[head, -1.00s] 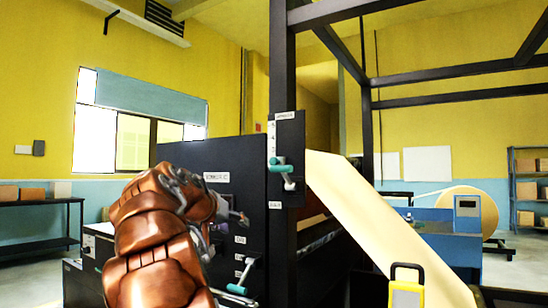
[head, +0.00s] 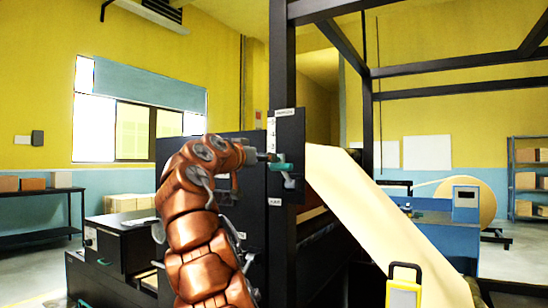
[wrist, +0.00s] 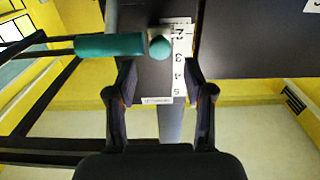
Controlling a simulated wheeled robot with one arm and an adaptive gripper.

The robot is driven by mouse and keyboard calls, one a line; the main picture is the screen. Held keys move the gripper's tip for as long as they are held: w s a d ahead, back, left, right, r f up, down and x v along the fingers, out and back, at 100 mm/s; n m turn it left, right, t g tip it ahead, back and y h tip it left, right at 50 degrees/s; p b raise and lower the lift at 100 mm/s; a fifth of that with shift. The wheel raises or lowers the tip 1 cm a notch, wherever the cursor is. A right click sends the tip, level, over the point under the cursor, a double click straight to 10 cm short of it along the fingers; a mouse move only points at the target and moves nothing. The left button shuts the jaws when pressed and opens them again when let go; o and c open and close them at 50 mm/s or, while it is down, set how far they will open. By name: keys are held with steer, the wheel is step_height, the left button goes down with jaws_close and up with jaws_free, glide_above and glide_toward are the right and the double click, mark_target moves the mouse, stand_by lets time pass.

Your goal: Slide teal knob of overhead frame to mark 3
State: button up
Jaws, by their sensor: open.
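The teal knob (head: 283,167) is on a dark plate (head: 290,130) on the upright post of the overhead frame in the head view. In the wrist view a teal cylinder (wrist: 110,46) and a round teal end (wrist: 160,47) show side by side; I cannot tell whether they are one piece. The round end lies beside the white number scale (wrist: 179,65), about level with the space between 2 and 3. My gripper (head: 264,157) is close to the knob at its left. In the wrist view my gripper (wrist: 160,84) is open and empty, its fingertips just short of the teal parts.
A dark cabinet (head: 115,245) stands at lower left. The pale kraft sheet (head: 375,220) slopes down right of the post. A yellow-framed stand (head: 405,285) is at the lower front. The post (head: 283,60) rises close beside my arm.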

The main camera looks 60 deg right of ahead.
steer(key=d+p, duration=0.3)
steer(key=d, duration=0.3)
steer(key=shift+w+d, duration=0.15)
jaws_close()
stand_by(0.5)
